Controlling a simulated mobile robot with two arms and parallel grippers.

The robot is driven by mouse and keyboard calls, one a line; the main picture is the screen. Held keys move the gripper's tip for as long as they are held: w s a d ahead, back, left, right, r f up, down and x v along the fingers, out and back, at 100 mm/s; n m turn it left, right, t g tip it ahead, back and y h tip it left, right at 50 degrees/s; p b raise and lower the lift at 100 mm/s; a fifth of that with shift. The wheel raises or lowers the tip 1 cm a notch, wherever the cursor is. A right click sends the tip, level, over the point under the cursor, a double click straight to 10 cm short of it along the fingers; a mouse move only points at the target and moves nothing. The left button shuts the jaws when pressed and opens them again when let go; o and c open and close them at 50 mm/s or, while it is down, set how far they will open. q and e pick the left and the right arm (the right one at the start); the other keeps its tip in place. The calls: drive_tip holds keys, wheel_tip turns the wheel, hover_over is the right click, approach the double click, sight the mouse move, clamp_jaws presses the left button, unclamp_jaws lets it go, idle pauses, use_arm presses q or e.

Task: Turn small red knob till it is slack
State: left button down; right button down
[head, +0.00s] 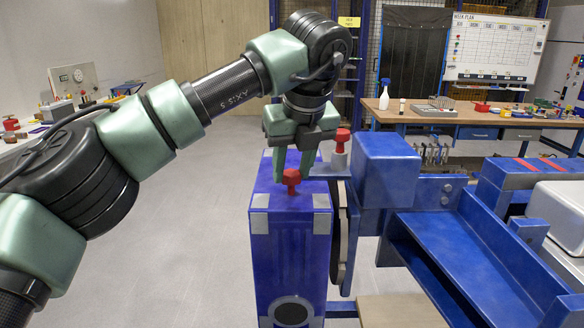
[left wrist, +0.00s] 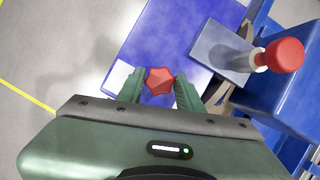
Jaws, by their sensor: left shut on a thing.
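The small red knob (head: 291,177) stands on top of the blue upright box (head: 262,201) with grey corner plates. It is star-shaped from above in the left wrist view (left wrist: 160,81). My left gripper (head: 293,168) points down at the knob and is shut on it, one green finger on each side. The fingers also show in the left wrist view (left wrist: 160,76). The knob's underside and thread are hidden. My right gripper is in neither view.
A second red knob (head: 342,137) on a pale post stands close right of my left gripper, beside a blue block (head: 386,168). Blue jig framework (head: 470,245) fills the right. A workbench (head: 470,120) stands behind. Open floor lies left of the box.

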use_arm(q)
drive_tip(key=c, duration=1)
unclamp_jaws()
drive_tip(key=shift+o, duration=0.2)
drive_tip(key=v, duration=0.7)
drive_tip(key=shift+r, duration=0.4)
drive_tip(key=shift+s, duration=0.2)
